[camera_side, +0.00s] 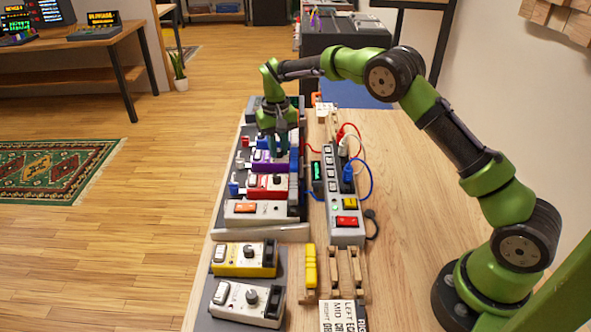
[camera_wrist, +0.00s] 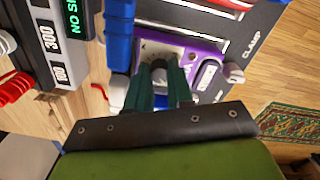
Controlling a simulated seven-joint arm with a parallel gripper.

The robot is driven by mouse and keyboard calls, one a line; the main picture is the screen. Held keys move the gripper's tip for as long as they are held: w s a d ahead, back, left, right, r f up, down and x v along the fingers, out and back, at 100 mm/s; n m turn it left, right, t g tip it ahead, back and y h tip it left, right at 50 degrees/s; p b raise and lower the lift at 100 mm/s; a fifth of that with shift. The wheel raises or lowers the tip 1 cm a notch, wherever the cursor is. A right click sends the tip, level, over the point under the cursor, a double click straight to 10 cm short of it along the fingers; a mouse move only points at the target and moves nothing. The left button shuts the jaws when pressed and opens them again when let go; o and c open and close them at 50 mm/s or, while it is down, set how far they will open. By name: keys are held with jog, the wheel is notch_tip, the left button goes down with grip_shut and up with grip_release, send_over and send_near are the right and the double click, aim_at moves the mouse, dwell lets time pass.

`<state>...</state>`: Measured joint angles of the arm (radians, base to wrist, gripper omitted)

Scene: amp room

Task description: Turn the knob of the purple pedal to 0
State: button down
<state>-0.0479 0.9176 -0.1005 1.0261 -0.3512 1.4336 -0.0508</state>
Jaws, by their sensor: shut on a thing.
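The purple pedal (camera_side: 262,167) sits on the grey pedalboard in the side view, behind the red pedal. In the wrist view the purple pedal (camera_wrist: 207,46) lies beyond my fingers, with a white top plate and a pale oval footswitch at right. My gripper (camera_side: 279,150) points down at the knob end of this pedal. In the wrist view my gripper (camera_wrist: 159,80) has its two dark green fingers on either side of the grey knob (camera_wrist: 158,65), shut on it. The fingers hide much of the knob. I cannot read its pointer or scale.
A red pedal (camera_side: 268,186) stands just in front of the purple one. A white power strip (camera_side: 343,205) with plugs and cables runs along the right. A blue block (camera_wrist: 119,35) stands close left of my fingers. Yellow (camera_side: 243,258) and white (camera_side: 246,300) pedals lie nearer.

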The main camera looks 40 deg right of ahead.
aim_at(280, 152)
dwell(0.5)
jog(key=c, duration=1)
grip_release()
jog(key=shift+d+r, duration=0.1)
jog(key=r, duration=0.8)
jog(key=shift+a, duration=0.3)
jog(key=shift+w, duration=0.15)
jog(key=shift+s+f, duration=0.65)
jog(key=shift+f, duration=0.35)
jog(key=s+a+r+t, duration=0.1)
jog(key=s+r, duration=0.3)
jog(key=s, duration=0.6)
jog(key=s+a+r+t+y, duration=0.1)
jog(key=s+r+t, duration=0.2)
jog(key=s, duration=0.8)
jog(key=s+a+r+t+y, duration=0.1)
jog(key=s+r+t, duration=0.2)
jog(key=s, duration=0.7)
jog(key=shift+s+a+r+n, duration=0.1)
jog(key=shift+a+r+n, duration=0.05)
jog(key=shift+r, duration=0.3)
jog(key=shift+s+a+r+n, duration=0.1)
jog(key=shift+r+n, duration=0.05)
jog(key=shift+r, duration=0.25)
